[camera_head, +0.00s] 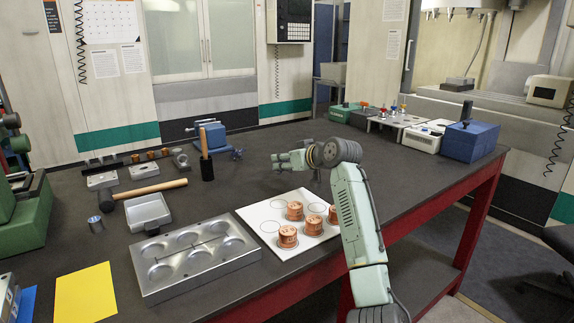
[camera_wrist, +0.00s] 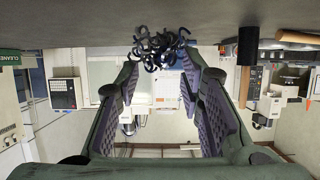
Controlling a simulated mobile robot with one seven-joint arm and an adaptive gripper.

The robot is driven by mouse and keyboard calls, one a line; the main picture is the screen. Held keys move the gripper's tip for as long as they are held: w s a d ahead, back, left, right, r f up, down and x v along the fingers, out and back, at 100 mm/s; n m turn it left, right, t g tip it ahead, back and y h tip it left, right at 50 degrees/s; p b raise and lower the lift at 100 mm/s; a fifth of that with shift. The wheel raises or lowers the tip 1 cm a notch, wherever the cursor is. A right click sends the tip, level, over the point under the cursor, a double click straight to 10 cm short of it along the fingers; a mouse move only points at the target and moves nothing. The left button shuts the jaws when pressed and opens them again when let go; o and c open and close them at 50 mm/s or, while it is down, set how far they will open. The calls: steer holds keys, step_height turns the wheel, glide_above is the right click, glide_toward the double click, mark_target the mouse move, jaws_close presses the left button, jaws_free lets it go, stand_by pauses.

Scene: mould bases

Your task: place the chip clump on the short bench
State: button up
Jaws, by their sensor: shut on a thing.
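The chip clump (camera_wrist: 160,47) is a tangle of dark, curled metal shavings. In the wrist view it sits at the tips of my gripper (camera_wrist: 160,66), with a fingertip on each side of it. My gripper is shut on it. In the head view my gripper (camera_head: 285,161) is over the dark worktop, and I cannot make out the clump there. A dark-topped bench with a red frame (camera_head: 440,200) runs across the head view. I cannot tell whether any part of it is the short bench.
A white board with copper cylinders (camera_head: 262,212) and a metal mould base (camera_head: 165,290) lie near the front edge. A mallet (camera_head: 207,165), a blue vise (camera_head: 212,140) and a metal tray (camera_head: 148,211) are to the left. A blue box (camera_head: 470,142) stands at the right end.

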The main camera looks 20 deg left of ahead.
mark_target(289, 170)
steer(key=shift+w+f, duration=0.15)
steer(key=shift+w, duration=0.35)
step_height(289, 170, down, 3)
steer(key=shift+f+p, duration=0.2)
steer(key=shift+p, duration=0.55)
steer(key=o, duration=1.1)
steer(key=shift+s+d, duration=0.1)
steer(key=b+v, duration=0.3)
steer(key=v, duration=0.7)
steer(key=shift+s+d+r+b, duration=0.1)
steer(key=shift+d+r+b, duration=0.1)
steer(key=shift+b, duration=0.2)
steer(key=shift+s+d+r, duration=0.25)
steer(key=shift+s+d, duration=0.15)
steer(key=shift+d, duration=0.05)
steer(key=shift+a, duration=0.1)
